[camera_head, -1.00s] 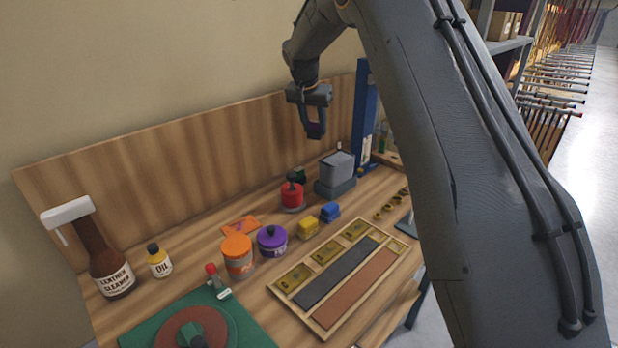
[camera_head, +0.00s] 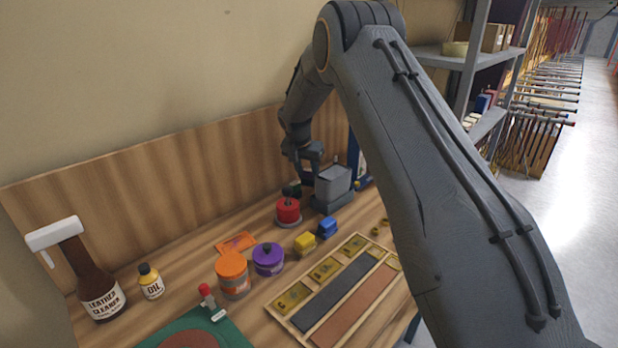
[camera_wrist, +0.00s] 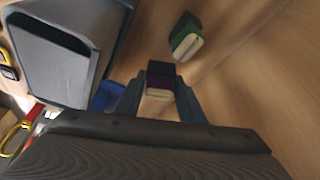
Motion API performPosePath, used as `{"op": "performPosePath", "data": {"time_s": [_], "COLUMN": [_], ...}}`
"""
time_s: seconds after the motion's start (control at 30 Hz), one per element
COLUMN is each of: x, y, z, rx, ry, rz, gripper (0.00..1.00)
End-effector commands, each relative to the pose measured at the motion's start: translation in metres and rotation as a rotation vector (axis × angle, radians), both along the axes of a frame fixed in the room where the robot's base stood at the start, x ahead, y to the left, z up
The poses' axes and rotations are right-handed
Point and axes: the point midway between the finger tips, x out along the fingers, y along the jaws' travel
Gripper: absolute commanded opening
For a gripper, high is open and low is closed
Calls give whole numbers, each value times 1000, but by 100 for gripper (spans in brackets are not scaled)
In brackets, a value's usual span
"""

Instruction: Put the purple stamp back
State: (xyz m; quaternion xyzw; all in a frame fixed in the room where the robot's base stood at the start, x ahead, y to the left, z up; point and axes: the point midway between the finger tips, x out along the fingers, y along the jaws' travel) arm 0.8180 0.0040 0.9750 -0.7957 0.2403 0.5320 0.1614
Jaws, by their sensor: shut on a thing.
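My gripper (camera_head: 309,172) is low near the back board, beside the grey box in the head view. In the wrist view, my gripper (camera_wrist: 160,88) is shut on the purple stamp (camera_wrist: 160,80), a small dark purple block with a pale end, held between the fingertips. In the head view the stamp is too hidden to make out. A green stamp-like block (camera_wrist: 186,38) stands just beyond the fingertips, apart from the held stamp; it also shows as a dark green piece (camera_head: 291,190) behind the red jar. I cannot tell whether the purple stamp touches the bench.
The grey box (camera_head: 333,184) stands close beside my gripper. A red jar (camera_head: 288,211), yellow block (camera_head: 305,242), blue block (camera_head: 327,227), purple-lidded jar (camera_head: 268,260) and orange jar (camera_head: 233,275) stand nearer. A wooden tray (camera_head: 312,338) lies in front. The back board (camera_head: 150,175) runs behind.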

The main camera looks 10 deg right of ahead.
Motion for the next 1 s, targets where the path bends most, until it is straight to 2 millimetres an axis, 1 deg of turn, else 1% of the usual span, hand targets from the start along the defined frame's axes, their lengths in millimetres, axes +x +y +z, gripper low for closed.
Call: {"op": "performPosePath", "data": {"time_s": [0.1,0.17,0.53,0.57,0.63,0.67,1.0], "x": [-1,0,0,0,0,0,0], "y": [-1,-1,-2,-2,-2,-2,-2], "z": [-15,-20,-26,-25,-25,-25,-22], "rx": [-2,-1,-1,0,0,0,-1], "ry": [2,1,-1,0,0,0,-1], "rz": [1,0,-1,-1,-1,-1,-1], "gripper": [21,21,21,40,52,54,54]}}
